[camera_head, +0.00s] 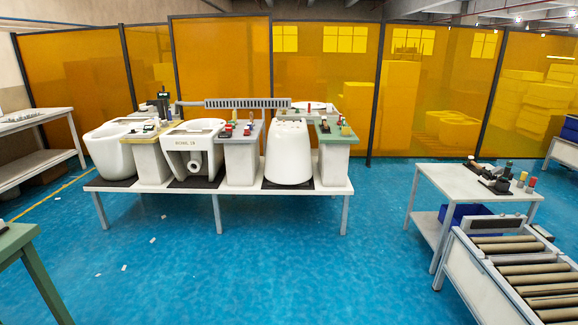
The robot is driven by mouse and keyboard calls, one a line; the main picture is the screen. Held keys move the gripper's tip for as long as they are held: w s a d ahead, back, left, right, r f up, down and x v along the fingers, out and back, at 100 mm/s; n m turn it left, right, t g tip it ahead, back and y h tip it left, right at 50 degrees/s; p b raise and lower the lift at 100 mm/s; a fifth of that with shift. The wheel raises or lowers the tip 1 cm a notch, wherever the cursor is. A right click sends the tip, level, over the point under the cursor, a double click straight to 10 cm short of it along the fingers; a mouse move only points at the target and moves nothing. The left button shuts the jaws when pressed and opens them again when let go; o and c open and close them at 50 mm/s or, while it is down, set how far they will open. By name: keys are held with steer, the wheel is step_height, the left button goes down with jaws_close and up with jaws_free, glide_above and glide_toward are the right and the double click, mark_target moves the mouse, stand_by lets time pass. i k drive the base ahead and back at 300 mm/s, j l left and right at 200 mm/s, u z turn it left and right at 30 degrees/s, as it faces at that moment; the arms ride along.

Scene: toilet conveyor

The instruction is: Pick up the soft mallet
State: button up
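I cannot pick out the soft mallet for certain; the small tools in view are too small to tell apart. Small dark and coloured items (497,183) lie on the white side table (450,184) at the right. More small red, green and dark items (228,130) sit on the pedestals of the long white bench (222,189) in the middle. My gripper does not show in this view.
Toilet bowls, one at the left (108,152) and one at the right (289,155), stand on the bench. A roller conveyor (520,270) fills the lower right. A green table (18,238) cuts in at the left. The blue floor (290,270) between is mostly clear, with small white scraps.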

mark_target(324, 118)
steer(key=i, duration=3.8)
